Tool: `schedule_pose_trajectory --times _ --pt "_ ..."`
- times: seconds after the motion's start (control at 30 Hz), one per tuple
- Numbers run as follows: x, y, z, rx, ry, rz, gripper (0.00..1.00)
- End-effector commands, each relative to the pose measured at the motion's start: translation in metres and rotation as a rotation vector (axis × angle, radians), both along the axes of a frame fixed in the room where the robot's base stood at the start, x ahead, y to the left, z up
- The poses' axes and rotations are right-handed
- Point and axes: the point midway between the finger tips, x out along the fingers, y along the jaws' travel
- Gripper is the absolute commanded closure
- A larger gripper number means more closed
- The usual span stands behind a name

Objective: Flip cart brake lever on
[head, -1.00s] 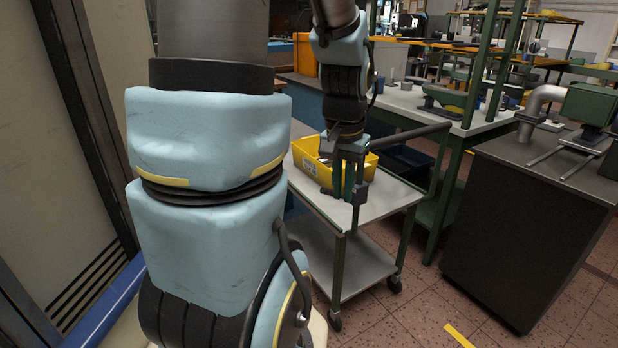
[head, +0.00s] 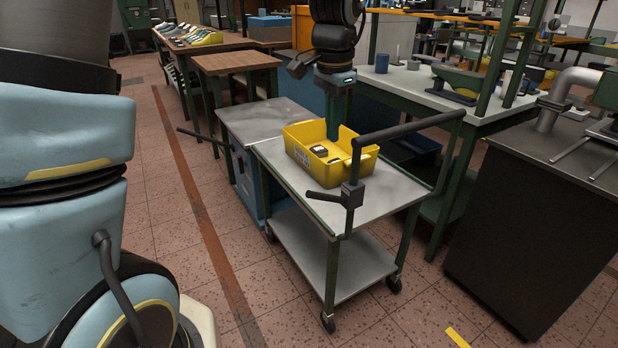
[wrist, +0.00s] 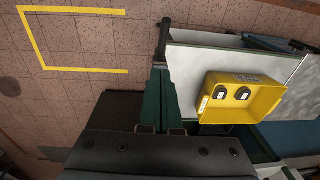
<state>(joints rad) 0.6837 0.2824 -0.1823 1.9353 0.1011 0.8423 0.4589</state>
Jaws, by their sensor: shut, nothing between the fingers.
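The cart (head: 385,192) has a grey top and a lower shelf. Its dark brake lever (head: 326,197) sits on a block at the near corner post and sticks out to the left, roughly level. My gripper (head: 333,134) is shut and empty, fingers pointing down. In the head view it appears over the yellow bin, above and behind the lever, apart from it. In the wrist view my shut fingers (wrist: 160,98) are beside the cart top (wrist: 205,58). A black bar end (wrist: 165,35) shows there; I cannot tell whether it is the lever.
A yellow bin (head: 297,150) with dark items stands on the cart. A black push handle (head: 410,127) rises at the cart's right end. A dark cabinet (head: 520,220) stands to the right, a grey-topped unit (head: 255,118) behind left. Floor in front is open.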

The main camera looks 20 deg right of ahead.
Motion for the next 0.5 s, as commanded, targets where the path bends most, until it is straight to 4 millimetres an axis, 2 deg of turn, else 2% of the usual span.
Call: schedule_pose_trajectory --times 0.27,0.37,0.5 --pt "0.000 0.001 -0.004 0.001 0.001 0.002 1.00" --pt "0.001 0.000 -0.013 0.002 0.001 0.002 1.00" --pt "0.002 -0.001 -0.038 0.004 0.004 0.002 1.00"
